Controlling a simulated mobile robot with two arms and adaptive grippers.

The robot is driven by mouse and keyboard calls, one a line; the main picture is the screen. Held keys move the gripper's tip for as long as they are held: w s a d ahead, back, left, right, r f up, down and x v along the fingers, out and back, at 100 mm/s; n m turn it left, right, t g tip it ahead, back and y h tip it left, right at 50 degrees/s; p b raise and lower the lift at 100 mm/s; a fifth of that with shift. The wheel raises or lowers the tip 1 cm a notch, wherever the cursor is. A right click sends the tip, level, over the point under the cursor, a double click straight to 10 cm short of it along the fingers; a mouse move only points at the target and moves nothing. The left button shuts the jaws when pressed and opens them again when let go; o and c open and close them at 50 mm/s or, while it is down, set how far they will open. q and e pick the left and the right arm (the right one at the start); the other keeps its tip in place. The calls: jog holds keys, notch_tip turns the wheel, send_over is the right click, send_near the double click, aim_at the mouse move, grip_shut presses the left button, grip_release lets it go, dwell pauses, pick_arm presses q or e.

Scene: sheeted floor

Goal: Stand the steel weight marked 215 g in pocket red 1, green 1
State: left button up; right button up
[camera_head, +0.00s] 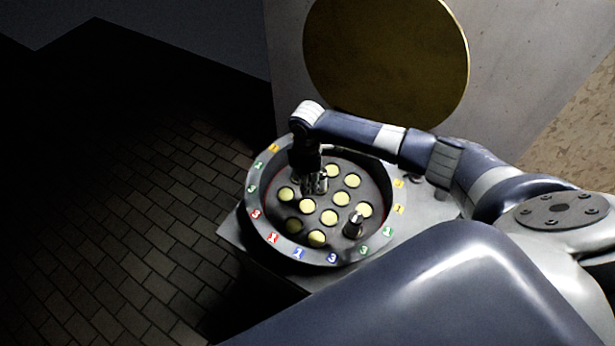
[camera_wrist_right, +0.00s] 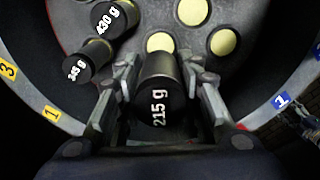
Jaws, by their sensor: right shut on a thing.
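My right gripper (camera_head: 315,186) is over the left middle part of the round dark tray (camera_head: 262,232). In the right wrist view it is shut on the dark weight marked 215 g (camera_wrist_right: 157,98), its fingers on both sides and the label facing the camera. Whether the weight's foot is clear of the tray is hidden. Round pockets with pale yellow floors (camera_head: 310,206) show around it. A red 1 label (camera_head: 273,238) and a green 1 label (camera_head: 388,232) are on the rim. I cannot tell which pocket they name. My left gripper is not in view.
Weights marked 430 g (camera_wrist_right: 115,18) and 345 g (camera_wrist_right: 86,61) stand close together at the upper left of the wrist view. One standing weight (camera_head: 353,224) shows near the tray's front right in the head view. The raised rim surrounds the pockets.

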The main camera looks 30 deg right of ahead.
notch_tip(320, 180, down, 6)
jog(key=b, duration=0.3)
jog(key=shift+f, duration=0.1)
jog(key=shift+f+b, duration=0.5)
jog(key=shift+f, duration=0.2)
jog(key=shift+f, duration=0.65)
dwell(0.6)
jog(key=o, duration=1.3)
jog(key=shift+c, duration=0.2)
jog(key=shift+r, duration=0.1)
notch_tip(320, 180, up, 12)
jog(key=shift+f, duration=0.1)
